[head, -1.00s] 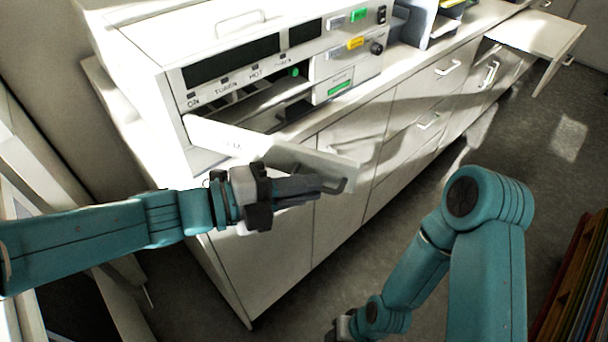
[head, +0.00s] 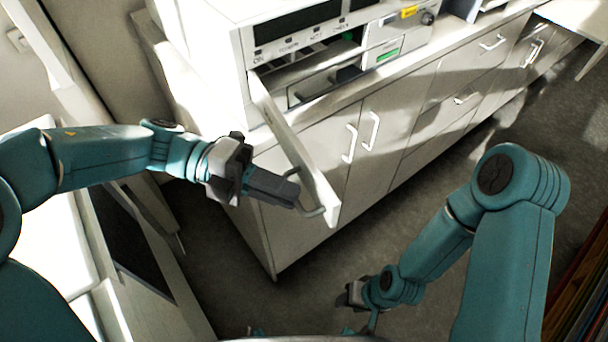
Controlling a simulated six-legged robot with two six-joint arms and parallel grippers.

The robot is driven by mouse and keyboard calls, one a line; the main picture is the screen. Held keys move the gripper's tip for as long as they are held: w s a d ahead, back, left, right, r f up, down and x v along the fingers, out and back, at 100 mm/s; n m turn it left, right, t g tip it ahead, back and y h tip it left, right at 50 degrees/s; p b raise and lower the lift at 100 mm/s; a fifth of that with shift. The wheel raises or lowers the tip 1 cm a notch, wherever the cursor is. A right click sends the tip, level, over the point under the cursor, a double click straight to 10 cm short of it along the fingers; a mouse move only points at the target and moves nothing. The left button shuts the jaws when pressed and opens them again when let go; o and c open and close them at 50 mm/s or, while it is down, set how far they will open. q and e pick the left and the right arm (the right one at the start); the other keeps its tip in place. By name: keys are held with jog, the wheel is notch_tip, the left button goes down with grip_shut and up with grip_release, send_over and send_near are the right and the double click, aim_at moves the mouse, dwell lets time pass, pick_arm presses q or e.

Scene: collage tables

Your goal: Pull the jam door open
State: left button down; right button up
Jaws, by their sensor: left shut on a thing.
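The white jam door (head: 287,140) hangs from the front of the white machine (head: 215,60) on the counter. It stands swung well out, its outer end past the counter edge, and the dark opening behind it shows. My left gripper (head: 297,196) is shut on the grey handle (head: 316,212) at the door's outer end. The fingers hide part of the handle. My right gripper (head: 350,296) is low over the floor, apart from the door. It is small and partly hidden, so its jaws cannot be made out.
White cabinets (head: 385,120) with bar handles run under the counter. A white surface (head: 578,18) juts out at the top right. Coloured boards (head: 580,290) stand at the lower right. The grey floor (head: 400,225) before the cabinets is clear.

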pick_arm(q)
jog(key=shift+s+a+f+m+g+y, duration=0.15)
jog(key=shift+a+m+g+y, duration=0.2)
jog(key=shift+a, duration=0.4)
jog(key=shift+s+a+r+m+g+y, duration=0.1)
jog(key=shift+s+a+m+g+y, duration=0.1)
jog(key=shift+a+m+g, duration=0.35)
jog(key=shift+s+a+f+m+g+y, duration=0.1)
jog(key=shift+a+m+g+y, duration=0.3)
jog(key=shift+a, duration=0.6)
pick_arm(e)
jog(key=shift+s+a, duration=0.2)
jog(key=shift+a, duration=0.15)
pick_arm(q)
jog(key=c, duration=1.2)
grip_release()
jog(key=shift+w, duration=0.1)
pick_arm(e)
jog(key=shift+w+d, duration=0.1)
pick_arm(q)
jog(key=shift+a, duration=0.1)
jog(key=p+v, duration=1)
jog(key=v, duration=0.6)
jog(key=shift+f+p, duration=0.3)
pick_arm(e)
notch_tip(320, 180, up, 11)
jog(key=shift+f, duration=0.2)
